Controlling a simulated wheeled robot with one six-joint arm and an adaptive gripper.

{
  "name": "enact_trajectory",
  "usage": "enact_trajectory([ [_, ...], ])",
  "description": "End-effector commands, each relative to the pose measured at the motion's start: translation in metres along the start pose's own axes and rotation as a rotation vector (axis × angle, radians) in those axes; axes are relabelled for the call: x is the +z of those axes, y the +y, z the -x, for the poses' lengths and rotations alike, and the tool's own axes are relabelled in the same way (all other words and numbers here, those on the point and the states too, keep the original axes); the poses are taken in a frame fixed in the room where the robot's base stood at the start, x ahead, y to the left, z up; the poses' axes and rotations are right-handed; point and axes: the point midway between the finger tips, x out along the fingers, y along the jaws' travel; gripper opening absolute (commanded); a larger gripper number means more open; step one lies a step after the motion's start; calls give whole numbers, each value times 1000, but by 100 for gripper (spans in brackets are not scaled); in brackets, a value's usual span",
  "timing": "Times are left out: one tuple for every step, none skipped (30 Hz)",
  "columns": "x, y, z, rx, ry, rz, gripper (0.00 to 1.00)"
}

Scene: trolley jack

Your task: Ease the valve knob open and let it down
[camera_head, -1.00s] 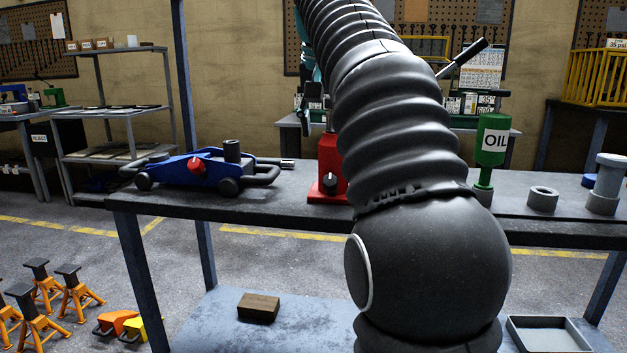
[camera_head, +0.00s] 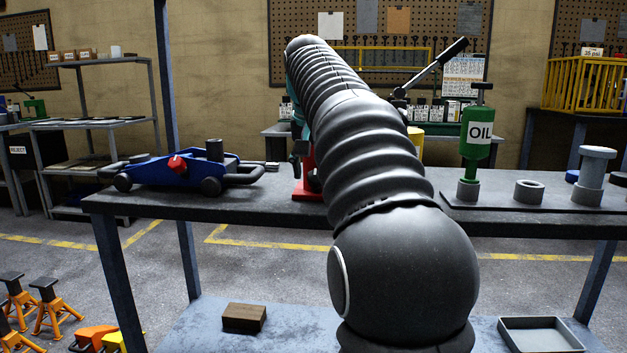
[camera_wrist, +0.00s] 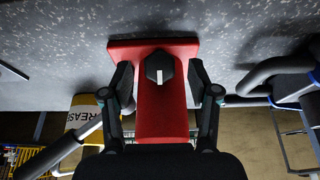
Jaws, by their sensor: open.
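The red jack (camera_wrist: 160,118) fills the middle of the wrist view, its wide base at the top of that picture. Its black six-sided valve knob (camera_wrist: 159,67) has a white mark pointing along the body. My gripper (camera_wrist: 159,76) is open, with one finger on each side of the knob; I cannot tell whether either touches the red body. In the head view my arm hides most of the red jack (camera_head: 304,190), including the knob. A pump handle with a black grip (camera_head: 453,50) slants up to the right there.
A blue trolley jack (camera_head: 190,170) stands on the bench left of the red jack. A green oil bottle (camera_head: 477,138), a grey ring (camera_head: 529,191) and a grey flanged post (camera_head: 594,170) stand to the right. A wooden block (camera_head: 244,318) and an open tray (camera_head: 540,335) are lower down.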

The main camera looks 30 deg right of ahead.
Motion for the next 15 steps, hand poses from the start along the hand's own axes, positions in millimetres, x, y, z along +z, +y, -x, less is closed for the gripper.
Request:
enact_trajectory([
  [1,0,-6,0,-1,0,61],
  [0,0,-8,0,0,0,61],
  [0,0,-10,0,0,0,61],
  [0,0,-11,0,1,0,61],
  [0,0,-11,-1,1,0,61],
  [0,0,-12,-1,1,0,61],
  [0,0,-12,-1,1,0,61],
  [0,0,-13,-1,1,0,61],
  [0,0,-13,-1,1,0,61],
  [0,0,-13,-1,1,0,61],
  [0,0,-13,-1,1,0,61],
  [0,0,-12,-1,1,0,61],
  [0,0,-12,-1,1,0,61],
  [0,0,-12,-1,0,0,61],
  [0,0,-12,-1,0,0,51],
])
